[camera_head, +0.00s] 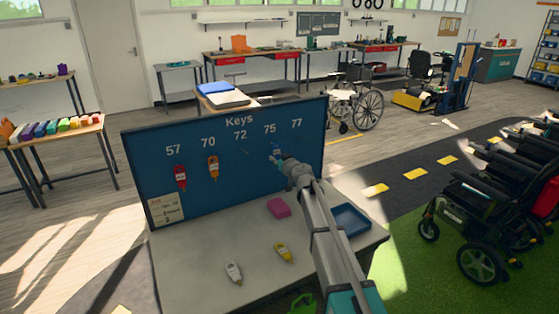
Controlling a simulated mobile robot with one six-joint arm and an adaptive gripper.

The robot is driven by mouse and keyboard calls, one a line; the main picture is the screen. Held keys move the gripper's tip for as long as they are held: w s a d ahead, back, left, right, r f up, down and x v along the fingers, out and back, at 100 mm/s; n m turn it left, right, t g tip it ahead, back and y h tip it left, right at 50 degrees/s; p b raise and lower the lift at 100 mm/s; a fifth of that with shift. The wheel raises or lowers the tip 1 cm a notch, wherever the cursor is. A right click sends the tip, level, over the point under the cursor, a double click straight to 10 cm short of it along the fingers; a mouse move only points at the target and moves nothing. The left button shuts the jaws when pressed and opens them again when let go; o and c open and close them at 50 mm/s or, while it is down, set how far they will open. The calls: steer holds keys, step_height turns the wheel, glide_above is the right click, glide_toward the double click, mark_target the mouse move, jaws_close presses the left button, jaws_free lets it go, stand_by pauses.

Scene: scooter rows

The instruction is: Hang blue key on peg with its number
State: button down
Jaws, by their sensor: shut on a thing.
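The blue key board (138,170) stands upright along the back of the table (190,285) and shows the numbers 57, 70, 72, 75 and 77. A red key (180,177) hangs below 57 and an orange key (213,168) below 70. My gripper (276,159) is in front of the board, just below the 75, shut on the blue key (277,152). The key is small and hard to make out against the blue board; its number is unreadable. I cannot tell whether it touches a peg. My arm covers part of the board's right side.
A white key (234,272) and a yellow key (283,252) lie on the table. A pink block (279,207) and a blue tray (350,219) are also there. A card (166,210) is at the board's lower left. Wheelchairs (490,215) stand at the right.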

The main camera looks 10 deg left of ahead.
steer(key=shift+f, duration=0.2)
stand_by(0.6)
steer(key=shift+c, duration=1.5)
jaws_free()
steer(key=s+d+f+g+h, duration=0.1)
steer(key=s+d+f+g, duration=0.1)
steer(key=s+d+f, duration=0.2)
steer(key=s+d+f+g+h, duration=0.1)
steer(key=s+d+f+g, duration=0.2)
steer(key=s, duration=0.8)
steer(key=s+d+f+m+g+h, duration=0.1)
steer(key=s+d+f+g, duration=0.2)
steer(key=s+d, duration=0.3)
steer(key=shift+s+d+f, duration=0.1)
steer(key=shift+s+f, duration=0.75)
steer(key=shift+s, duration=0.1)
steer(key=s+d+f+m+g+h, duration=0.2)
steer(key=s+d+m+g+h, duration=0.1)
steer(key=s+d, duration=0.4)
steer(key=s+d+f+m+g+h, duration=0.2)
steer(key=s+d, duration=0.6)
steer(key=s, duration=0.4)
steer(key=shift+s+f+m+g+h, duration=0.35)
steer(key=shift+m+g+h, duration=0.05)
steer(key=shift+h, duration=0.2)
